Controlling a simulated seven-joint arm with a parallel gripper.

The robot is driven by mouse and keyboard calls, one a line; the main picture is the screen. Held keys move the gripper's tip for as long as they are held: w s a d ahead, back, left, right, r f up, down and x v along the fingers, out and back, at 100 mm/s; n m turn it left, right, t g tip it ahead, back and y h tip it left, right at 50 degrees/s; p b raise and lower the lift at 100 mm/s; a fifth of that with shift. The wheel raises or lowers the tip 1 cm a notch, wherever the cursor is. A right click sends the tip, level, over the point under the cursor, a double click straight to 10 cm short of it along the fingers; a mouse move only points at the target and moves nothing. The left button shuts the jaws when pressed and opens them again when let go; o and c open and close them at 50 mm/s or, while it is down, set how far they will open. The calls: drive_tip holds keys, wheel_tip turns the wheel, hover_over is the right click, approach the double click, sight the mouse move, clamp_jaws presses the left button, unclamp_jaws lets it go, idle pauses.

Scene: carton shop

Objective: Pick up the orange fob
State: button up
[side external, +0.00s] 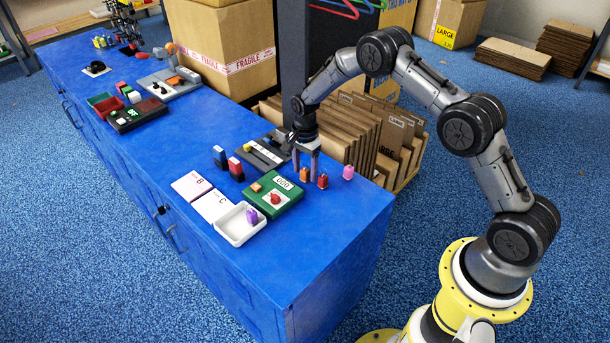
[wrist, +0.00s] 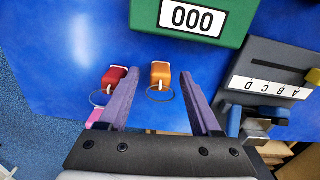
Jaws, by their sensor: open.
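The orange fob (wrist: 161,72) lies on the blue bench, with a thin ring at its near end. In the wrist view it appears between the two fingertips of my gripper (wrist: 159,76), apart from both. My gripper is open and empty. In the side view, my gripper (side external: 305,172) points down over the bench, with the orange fob (side external: 304,175) at its fingertips. How far the fingertips are above the bench is hard to tell.
A red fob (wrist: 115,76) lies just left of the left finger in the wrist view, with a pink fob (side external: 348,172) beyond. A green box (side external: 273,205) with a 000 display stands close by. A grey switch panel (wrist: 262,58) is at right. The bench edge is close.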

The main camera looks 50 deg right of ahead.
drive_tip(key=shift+f, duration=0.4)
drive_tip(key=shift+c, duration=0.2)
clamp_jaws()
drive_tip(key=shift+r, duration=0.1)
